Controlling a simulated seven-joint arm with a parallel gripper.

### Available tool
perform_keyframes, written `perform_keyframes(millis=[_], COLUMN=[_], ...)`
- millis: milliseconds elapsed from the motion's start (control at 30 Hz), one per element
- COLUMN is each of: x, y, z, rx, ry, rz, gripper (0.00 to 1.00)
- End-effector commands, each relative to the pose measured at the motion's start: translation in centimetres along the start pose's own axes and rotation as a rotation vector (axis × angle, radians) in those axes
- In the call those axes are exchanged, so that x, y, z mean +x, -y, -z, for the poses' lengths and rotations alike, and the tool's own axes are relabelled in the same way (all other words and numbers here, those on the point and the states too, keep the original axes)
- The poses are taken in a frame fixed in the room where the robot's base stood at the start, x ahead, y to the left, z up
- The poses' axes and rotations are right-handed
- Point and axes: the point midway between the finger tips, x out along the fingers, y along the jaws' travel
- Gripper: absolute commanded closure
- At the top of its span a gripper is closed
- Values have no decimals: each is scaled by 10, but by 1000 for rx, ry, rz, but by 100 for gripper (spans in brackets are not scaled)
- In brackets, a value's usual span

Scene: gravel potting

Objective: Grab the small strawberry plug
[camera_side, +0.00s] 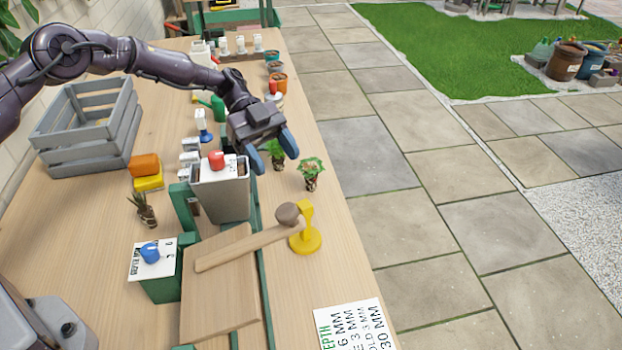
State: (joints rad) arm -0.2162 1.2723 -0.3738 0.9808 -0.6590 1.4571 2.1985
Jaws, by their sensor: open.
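Two small leafy plugs with dark root balls stand near my gripper (273,158). One leafy plug (277,154) is partly hidden behind the gripper, between its two blue fingers as seen from here. The other leafy plug (311,174) stands upright on the table to the right, clear of the fingers. A third, spikier plug (145,210) leans on the table at the left. I cannot tell from this view which is the small strawberry one. My gripper is open, pointing down, and looks empty; its height above the plugs is unclear.
A wooden mallet (247,242) and a yellow stand (305,237) are in front. A grey crate (88,125) is at the left. The right table edge is close.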

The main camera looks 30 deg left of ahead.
Motion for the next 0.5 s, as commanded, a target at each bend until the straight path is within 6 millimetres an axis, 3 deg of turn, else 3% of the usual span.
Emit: perform_keyframes(millis=[167,300,333,500], x=[-22,-52,-45,-36], y=[1,0,2,14], z=[44,105,95,83], rx=[8,-3,-77,-399], ry=[4,5,7,15], rz=[5,8,24,132], gripper=[37,37,37,37])
